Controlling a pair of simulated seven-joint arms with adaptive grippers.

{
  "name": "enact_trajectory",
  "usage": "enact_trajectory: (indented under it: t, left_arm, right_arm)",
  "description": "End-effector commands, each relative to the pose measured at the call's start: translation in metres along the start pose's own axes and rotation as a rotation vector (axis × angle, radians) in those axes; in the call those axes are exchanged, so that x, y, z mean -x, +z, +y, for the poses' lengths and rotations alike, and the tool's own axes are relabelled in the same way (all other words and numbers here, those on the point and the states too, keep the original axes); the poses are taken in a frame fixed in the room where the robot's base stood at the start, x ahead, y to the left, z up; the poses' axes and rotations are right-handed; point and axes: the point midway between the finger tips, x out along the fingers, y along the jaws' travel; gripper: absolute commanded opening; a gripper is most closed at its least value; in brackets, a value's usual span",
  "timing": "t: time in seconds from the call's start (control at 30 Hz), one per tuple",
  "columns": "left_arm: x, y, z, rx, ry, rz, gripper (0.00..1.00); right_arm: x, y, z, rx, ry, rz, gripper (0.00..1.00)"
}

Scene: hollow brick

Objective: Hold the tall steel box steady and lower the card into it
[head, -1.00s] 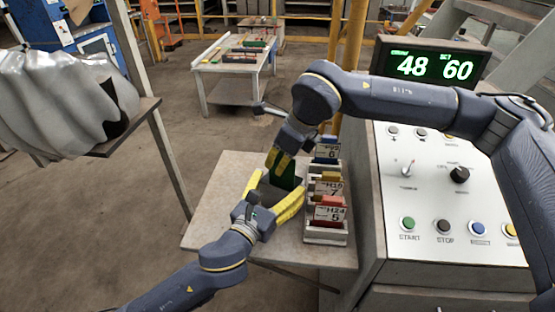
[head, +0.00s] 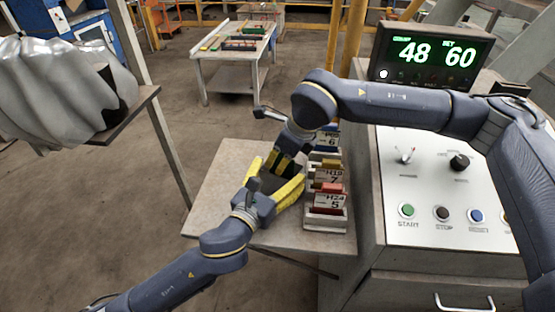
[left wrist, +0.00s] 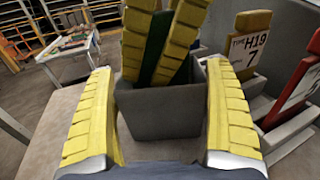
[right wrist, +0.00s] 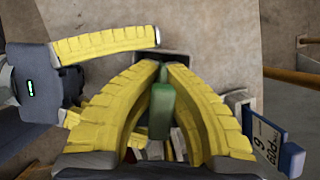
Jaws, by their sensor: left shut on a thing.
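The tall grey steel box (left wrist: 160,112) stands upright on the small table, between the yellow fingers of my left gripper (head: 277,180). The left gripper is shut on it, one finger along each side. My right gripper (right wrist: 163,68) points down over the box and is shut on the dark green card (right wrist: 162,108). In the left wrist view the card (left wrist: 154,48) is tilted a little, and its lower end is at the box mouth. The front wall hides the tip, so I cannot tell how deep it is. In the head view the arms mostly hide box and card.
A row of holders with labelled cards, such as the red H24 card (head: 329,201) and yellow H19 card (left wrist: 252,45), stands right of the box. A control panel (head: 440,225) is further right. The small table (head: 215,205) is clear at left.

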Motion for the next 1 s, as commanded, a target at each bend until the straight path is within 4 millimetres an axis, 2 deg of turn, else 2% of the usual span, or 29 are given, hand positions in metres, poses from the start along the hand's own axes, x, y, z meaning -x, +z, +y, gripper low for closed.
enact_trajectory:
  t: [0.5, 0.53, 0.73, 1.0]
  left_arm:
    - [0.0001, -0.0006, -0.0005, 0.001, -0.001, 0.001, 0.41]
    - [0.0001, -0.0006, -0.0005, 0.001, -0.001, 0.001, 0.41]
    - [0.0, -0.0006, -0.0005, 0.001, -0.001, 0.001, 0.41]
    - [0.0, -0.0006, -0.0003, 0.001, -0.001, 0.001, 0.41]
  right_arm:
    - [-0.0046, -0.0018, -0.0003, 0.0, -0.001, -0.001, 0.0]
    - [-0.0046, -0.0019, -0.0003, 0.0, -0.001, -0.001, 0.07]
    - [-0.0046, -0.0019, -0.0003, 0.0, -0.001, 0.0, 0.3]
    - [-0.0044, -0.0018, -0.0003, 0.0, -0.001, -0.001, 0.31]
